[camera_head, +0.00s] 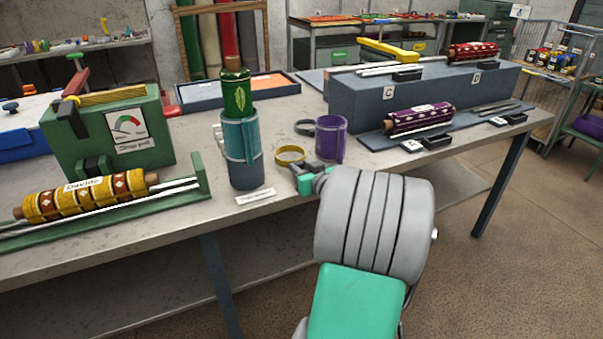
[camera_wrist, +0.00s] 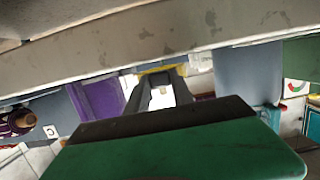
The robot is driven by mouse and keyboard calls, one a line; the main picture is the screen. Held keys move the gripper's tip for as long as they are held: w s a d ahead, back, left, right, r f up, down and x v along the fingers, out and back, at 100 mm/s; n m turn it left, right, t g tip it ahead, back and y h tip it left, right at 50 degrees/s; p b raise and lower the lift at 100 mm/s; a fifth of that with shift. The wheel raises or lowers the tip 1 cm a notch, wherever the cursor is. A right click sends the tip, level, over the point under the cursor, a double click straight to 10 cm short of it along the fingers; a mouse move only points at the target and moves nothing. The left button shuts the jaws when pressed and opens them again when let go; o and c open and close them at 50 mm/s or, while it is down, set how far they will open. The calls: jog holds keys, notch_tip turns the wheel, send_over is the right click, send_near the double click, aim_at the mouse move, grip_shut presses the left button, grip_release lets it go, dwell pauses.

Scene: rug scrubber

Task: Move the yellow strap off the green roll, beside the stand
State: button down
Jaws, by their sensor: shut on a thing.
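The yellow strap (camera_head: 290,162) is a ring, apart from the green roll (camera_head: 236,95) and to the right of it in the head view. My gripper (camera_head: 303,172) is shut on the strap's near side, close to the table's front edge; the strap also shows at the fingertips (camera_wrist: 162,85) in the wrist view as a yellow band (camera_wrist: 165,68). Whether it touches the table is unclear. The green roll stands upright, with a teal strap (camera_head: 241,138) around it and a dark blue-grey cylinder (camera_head: 245,172) below. My wrist hides part of the table.
A purple strap (camera_head: 330,142) stands just right of the yellow one. A small label (camera_head: 256,196) lies before the roll. A green gauge stand (camera_head: 80,140) and a yellow roll (camera_head: 85,197) are at left. A grey stepped stand (camera_head: 360,105) is at right.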

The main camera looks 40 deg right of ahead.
jog(key=shift+f, duration=0.7)
jog(key=shift+f+b, duration=0.35)
jog(key=shift+b, duration=0.2)
jog(key=shift+s+f, duration=0.1)
